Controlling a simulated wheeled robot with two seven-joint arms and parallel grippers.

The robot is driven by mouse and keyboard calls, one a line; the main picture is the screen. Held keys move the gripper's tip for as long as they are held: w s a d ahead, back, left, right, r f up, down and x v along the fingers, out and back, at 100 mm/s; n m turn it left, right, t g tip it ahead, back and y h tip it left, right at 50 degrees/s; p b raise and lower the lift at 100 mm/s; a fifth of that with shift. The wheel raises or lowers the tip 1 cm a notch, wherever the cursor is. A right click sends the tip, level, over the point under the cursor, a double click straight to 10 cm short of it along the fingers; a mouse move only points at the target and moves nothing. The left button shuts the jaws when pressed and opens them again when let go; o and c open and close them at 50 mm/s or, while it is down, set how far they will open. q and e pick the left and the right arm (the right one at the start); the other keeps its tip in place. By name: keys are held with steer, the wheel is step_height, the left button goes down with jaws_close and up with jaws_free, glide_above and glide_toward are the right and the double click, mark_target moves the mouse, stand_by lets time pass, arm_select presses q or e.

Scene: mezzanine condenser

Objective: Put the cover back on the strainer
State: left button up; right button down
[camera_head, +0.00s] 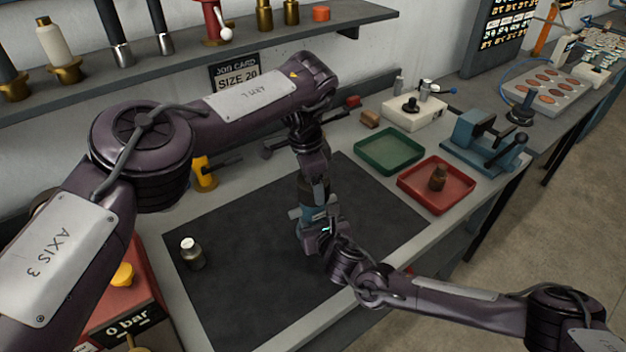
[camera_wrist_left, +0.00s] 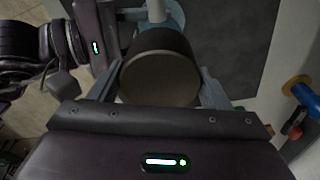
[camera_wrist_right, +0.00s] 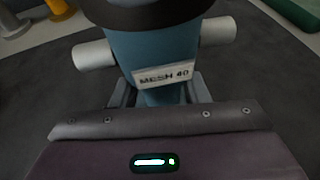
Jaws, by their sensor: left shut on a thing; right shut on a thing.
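The strainer is a blue body (camera_wrist_right: 165,55) labelled MESH 40, with light pipe stubs on both sides, in the right wrist view. My right gripper (camera_wrist_right: 160,97) is shut on its lower part. In the head view the strainer (camera_head: 322,213) shows over the dark mat, mostly hidden by my arms. My left gripper (camera_wrist_left: 157,85) is shut on a dark round cover (camera_wrist_left: 160,78), directly over the blue strainer. A dark band (camera_wrist_right: 150,14) rings the top of the body in the right wrist view. I cannot tell whether the cover is seated.
A small bottle (camera_head: 191,254) with a white cap stands on the dark mat (camera_head: 230,290). A green tray (camera_head: 389,168) is empty; a red tray (camera_head: 464,205) holds a brown piece (camera_head: 438,178). A blue vise (camera_head: 485,140) stands at the right. A red gauge box (camera_head: 140,280) is at left.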

arm_select(q)
steer(key=shift+f, duration=0.55)
steer(key=m, duration=0.5)
steer(key=shift+g, duration=0.3)
steer(key=m, duration=0.5)
steer(key=shift+g, duration=0.3)
steer(key=o, duration=1)
steer(key=shift+a, duration=0.1)
steer(key=shift+o, duration=0.2)
steer(key=shift+r, duration=2.3)
